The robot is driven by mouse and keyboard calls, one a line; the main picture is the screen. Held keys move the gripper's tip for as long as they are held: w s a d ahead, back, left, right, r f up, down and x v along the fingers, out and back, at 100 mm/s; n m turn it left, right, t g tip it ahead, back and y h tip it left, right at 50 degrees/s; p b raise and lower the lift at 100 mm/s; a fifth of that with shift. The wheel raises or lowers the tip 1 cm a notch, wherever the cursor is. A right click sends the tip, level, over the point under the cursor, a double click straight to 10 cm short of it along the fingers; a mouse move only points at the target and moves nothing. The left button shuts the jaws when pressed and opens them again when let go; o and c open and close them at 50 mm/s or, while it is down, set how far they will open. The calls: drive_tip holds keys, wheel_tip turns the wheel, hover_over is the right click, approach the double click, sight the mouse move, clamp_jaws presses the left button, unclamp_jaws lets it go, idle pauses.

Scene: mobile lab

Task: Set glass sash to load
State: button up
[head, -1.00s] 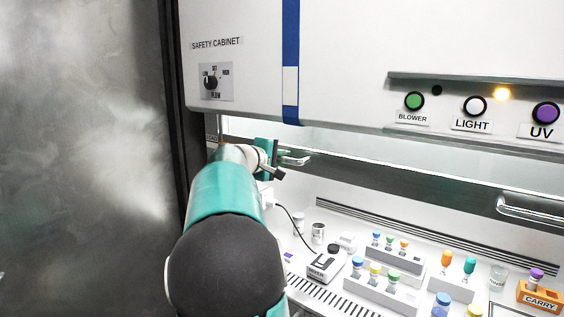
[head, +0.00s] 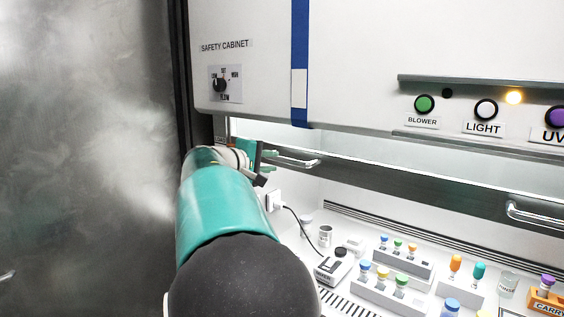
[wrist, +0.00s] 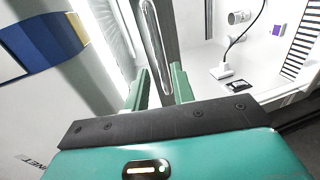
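The glass sash of the safety cabinet shows in the head view as a pale strip above a dark metal bottom rail (head: 420,183), with the lit work space open below it. A silver left handle (head: 297,162) and a right handle (head: 530,215) are on the rail. My gripper (head: 268,156) is at the left end of the left handle. In the wrist view my gripper (wrist: 160,88) has its two green fingers apart, with the left handle (wrist: 152,40) running between their tips. Gaps show beside the bar, so the fingers do not look closed on it. My arm hides the lower left cabinet edge.
Blower (head: 424,103), light (head: 486,109) and UV (head: 556,117) buttons and a flow knob (head: 220,85) are on the cabinet front. Vial racks (head: 390,290), a corded device (head: 333,268) and an orange carrier (head: 545,300) stand inside. A grey wall is at left.

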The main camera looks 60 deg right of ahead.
drive_tip(key=v, duration=0.4)
drive_tip(key=shift+a, duration=0.15)
idle(0.4)
drive_tip(key=s+a+f+t+y, duration=0.2)
drive_tip(key=a+f+y, duration=0.3)
drive_tip(key=a, duration=1)
drive_tip(key=s+a+f+n+t+y, duration=0.1)
drive_tip(key=s+a+f+t+y, duration=0.2)
drive_tip(key=a+f, duration=0.7)
drive_tip(key=s+a+f+t+y, duration=0.2)
drive_tip(key=a+f+y, duration=0.5)
drive_tip(key=a, duration=1.4)
drive_tip(key=shift+s+f+n+t, duration=0.3)
drive_tip(key=shift+f+n+t, duration=0.1)
drive_tip(key=shift+f+t, duration=0.1)
drive_tip(key=shift+d, duration=0.2)
